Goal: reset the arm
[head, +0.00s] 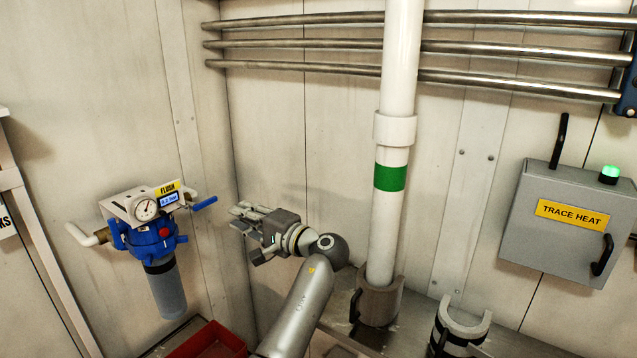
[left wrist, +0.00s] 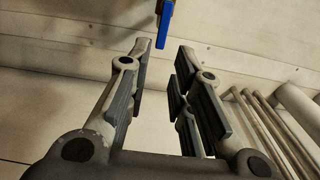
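My left arm reaches in from the bottom of the head view. Its grey gripper (head: 240,216) points left, in front of the pale wall panels, between the filter unit and the white vertical pipe. In the left wrist view the fingers (left wrist: 164,75) stand apart with nothing between them. A blue lever handle (left wrist: 165,18) shows beyond the fingertips in the left wrist view. In the head view, the filter unit's blue lever (head: 205,203) is left of the fingertips, with a visible gap. My right gripper is not in view.
The blue filter unit (head: 150,238) with its gauge is on the left wall. A white pipe (head: 391,220) with a green band stands right of my gripper. A red tray (head: 212,342) lies below. The grey trace heat box (head: 560,248) is at right.

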